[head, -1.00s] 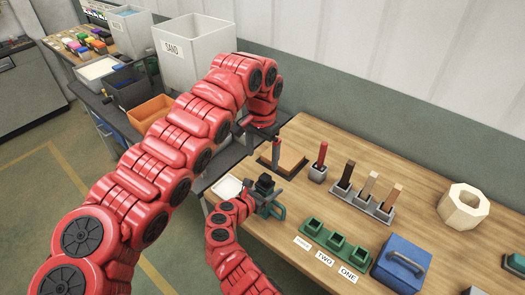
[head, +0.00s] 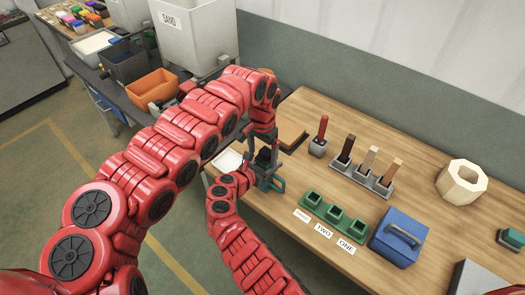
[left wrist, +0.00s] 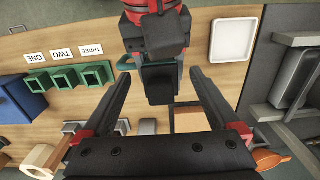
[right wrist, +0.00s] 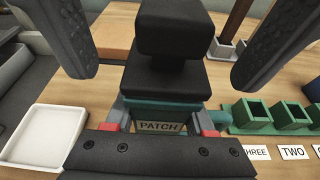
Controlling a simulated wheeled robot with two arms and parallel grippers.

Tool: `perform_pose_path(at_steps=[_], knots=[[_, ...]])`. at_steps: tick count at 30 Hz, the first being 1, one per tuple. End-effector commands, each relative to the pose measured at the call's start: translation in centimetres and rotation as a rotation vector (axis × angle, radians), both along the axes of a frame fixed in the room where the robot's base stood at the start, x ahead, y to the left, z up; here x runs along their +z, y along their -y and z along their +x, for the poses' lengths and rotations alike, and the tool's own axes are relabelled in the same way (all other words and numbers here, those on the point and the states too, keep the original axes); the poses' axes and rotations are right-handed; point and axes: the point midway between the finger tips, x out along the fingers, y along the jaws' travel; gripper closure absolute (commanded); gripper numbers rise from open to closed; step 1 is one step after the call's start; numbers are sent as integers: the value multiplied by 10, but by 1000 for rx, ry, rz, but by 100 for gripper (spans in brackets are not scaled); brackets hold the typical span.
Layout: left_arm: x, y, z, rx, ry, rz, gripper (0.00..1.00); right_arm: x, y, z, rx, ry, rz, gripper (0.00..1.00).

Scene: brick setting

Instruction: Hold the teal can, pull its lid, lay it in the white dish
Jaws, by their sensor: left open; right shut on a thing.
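The teal can (right wrist: 160,116), labelled PATCH, stands on the wooden table near its left end. Its black lid with a blocky knob (right wrist: 175,30) is on top. My right gripper (right wrist: 160,127) is shut on the can's body from the front. My left gripper (left wrist: 156,78) is open above the can; its fingers are on either side of the lid, apart from it. In the head view the lid (head: 266,157) is partly hidden by my arms. The white dish (right wrist: 44,136) is empty and lies left of the can; it also shows in the head view (head: 228,160).
Green sockets (head: 335,217) with number labels stand right of the can, beside a blue box (head: 398,238). Behind are a brown board (head: 292,134), a red stick in a grey block (head: 319,148) and a grey rack of sticks (head: 362,178). Bins (head: 150,113) stand on the left bench.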

Motion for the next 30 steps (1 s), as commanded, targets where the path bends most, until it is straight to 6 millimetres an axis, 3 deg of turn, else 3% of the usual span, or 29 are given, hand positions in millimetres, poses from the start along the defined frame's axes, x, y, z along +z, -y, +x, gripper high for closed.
perform_pose_path(at_steps=[2, 16, 30], knots=[[0, 0, 0, 0, 0, 0, 16, 0, 0, 0, 0, 0, 0, 100], [0, 0, 0, 0, 0, 0, 100, 0, 0, 0, 0, 0, 0, 100], [1, 0, 0, 1, 1, -1, 100, 0, 0, 0, 0, 0, 0, 100]])
